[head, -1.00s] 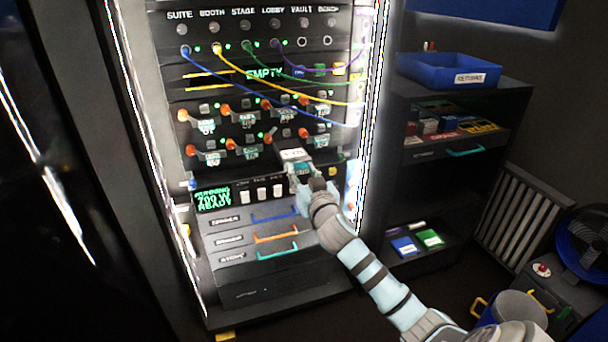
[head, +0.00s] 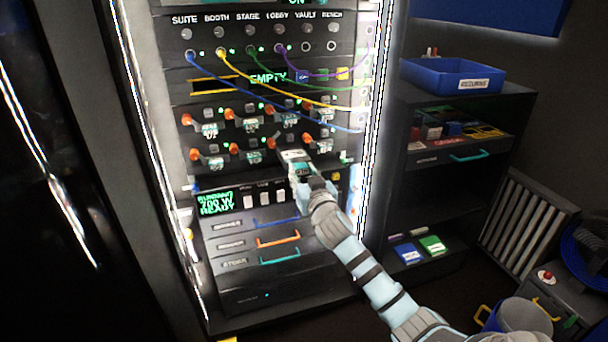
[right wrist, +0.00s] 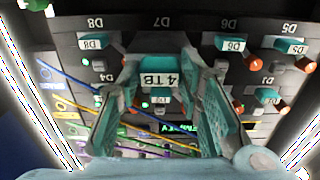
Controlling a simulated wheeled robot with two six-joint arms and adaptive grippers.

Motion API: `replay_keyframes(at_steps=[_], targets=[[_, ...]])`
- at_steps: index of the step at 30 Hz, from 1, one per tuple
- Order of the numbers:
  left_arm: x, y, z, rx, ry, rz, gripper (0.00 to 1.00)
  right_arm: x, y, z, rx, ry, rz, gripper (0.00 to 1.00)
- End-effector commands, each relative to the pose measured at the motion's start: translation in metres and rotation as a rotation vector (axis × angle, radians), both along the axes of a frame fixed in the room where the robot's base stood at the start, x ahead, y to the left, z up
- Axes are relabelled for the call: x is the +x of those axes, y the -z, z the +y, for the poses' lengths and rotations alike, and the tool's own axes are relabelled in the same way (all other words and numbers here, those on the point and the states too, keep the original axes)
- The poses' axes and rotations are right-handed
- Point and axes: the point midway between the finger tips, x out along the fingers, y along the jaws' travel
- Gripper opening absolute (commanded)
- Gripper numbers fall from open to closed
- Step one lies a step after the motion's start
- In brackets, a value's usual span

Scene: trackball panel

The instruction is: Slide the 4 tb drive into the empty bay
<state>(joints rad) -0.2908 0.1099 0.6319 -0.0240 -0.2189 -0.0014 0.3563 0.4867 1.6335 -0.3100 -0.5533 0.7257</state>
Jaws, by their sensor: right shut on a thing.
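The 4 TB drive (head: 296,156) is a small block with a white label. The label reads 4 TB in the right wrist view (right wrist: 158,80). My right gripper (head: 302,178) is shut on it, with a finger on each side in the right wrist view (right wrist: 162,112). The drive is at the lower drive row, lined up with the bay marked D7 (right wrist: 159,23), between the teal-fronted drives D8 (right wrist: 93,43) and D6 (right wrist: 231,45). The bay opening is mostly hidden behind the drive, and I cannot tell how far in it is. My left gripper is not in view.
Orange-red levers (head: 233,148) stick out around the bays. Blue, yellow, green and purple cables hang across the rack above; the yellow cable (head: 290,98) droops near the upper drive row. Drawers with coloured handles (head: 277,238) lie below. A shelf with a blue bin (head: 450,76) stands right.

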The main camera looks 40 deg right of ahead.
Motion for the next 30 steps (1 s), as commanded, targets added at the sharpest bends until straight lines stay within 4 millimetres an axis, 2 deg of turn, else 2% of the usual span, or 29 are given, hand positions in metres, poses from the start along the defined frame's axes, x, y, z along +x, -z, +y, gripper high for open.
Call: replay_keyframes(at_steps=[30], targets=[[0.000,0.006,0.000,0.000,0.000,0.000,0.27,0.024,0.000,-0.008,0.001,0.000,-0.001,0.02]])
